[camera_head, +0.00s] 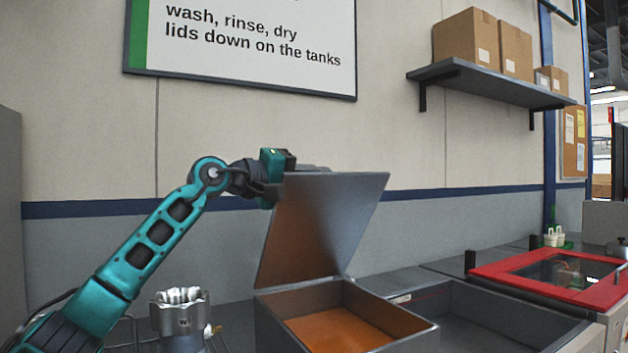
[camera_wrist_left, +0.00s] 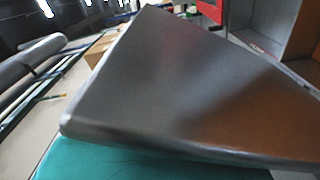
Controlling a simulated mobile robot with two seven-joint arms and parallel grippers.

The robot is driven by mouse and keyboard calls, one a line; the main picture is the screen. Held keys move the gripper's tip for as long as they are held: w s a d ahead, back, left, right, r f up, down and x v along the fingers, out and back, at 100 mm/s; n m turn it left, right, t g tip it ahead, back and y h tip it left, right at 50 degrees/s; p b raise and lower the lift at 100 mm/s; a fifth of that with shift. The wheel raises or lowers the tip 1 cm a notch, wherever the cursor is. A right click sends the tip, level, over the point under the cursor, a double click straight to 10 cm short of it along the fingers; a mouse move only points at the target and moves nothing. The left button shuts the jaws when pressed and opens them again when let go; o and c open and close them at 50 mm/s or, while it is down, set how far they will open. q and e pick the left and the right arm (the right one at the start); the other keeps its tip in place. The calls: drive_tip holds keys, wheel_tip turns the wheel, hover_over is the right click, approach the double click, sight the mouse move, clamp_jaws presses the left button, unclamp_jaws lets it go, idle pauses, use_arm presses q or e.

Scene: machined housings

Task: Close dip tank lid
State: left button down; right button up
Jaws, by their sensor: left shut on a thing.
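The dip tank (camera_head: 345,315) is an open grey box with an orange-brown inside, at the lower middle of the head view. Its lid (camera_head: 325,225) stands raised, tilted back at the rear edge of the tank. My left gripper (camera_head: 277,185) is at the upper left corner of the lid, shut on its edge; the fingertips are mostly hidden by the lid. In the left wrist view the lid (camera_wrist_left: 180,95) fills most of the picture. My right gripper is not in either view.
A grey basin (camera_head: 490,320) adjoins the tank on the right, then a red-framed window lid (camera_head: 550,275). A machined metal housing (camera_head: 180,310) stands left of the tank near a wire rack. A shelf with cardboard boxes (camera_head: 480,40) hangs on the wall above.

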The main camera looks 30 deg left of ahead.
use_arm(q)
drive_tip(key=c, duration=1.3)
unclamp_jaws()
drive_tip(key=shift+s+d+r, duration=0.1)
drive_tip(key=shift+d+r, duration=0.1)
drive_tip(key=shift+r, duration=0.05)
drive_tip(key=shift+o, duration=0.7)
drive_tip(key=shift+a+f, duration=0.1)
drive_tip(key=b+v, duration=0.4)
drive_tip(key=v, duration=0.8)
drive_tip(key=shift+s+a, duration=0.2)
drive_tip(key=shift+s, duration=0.15)
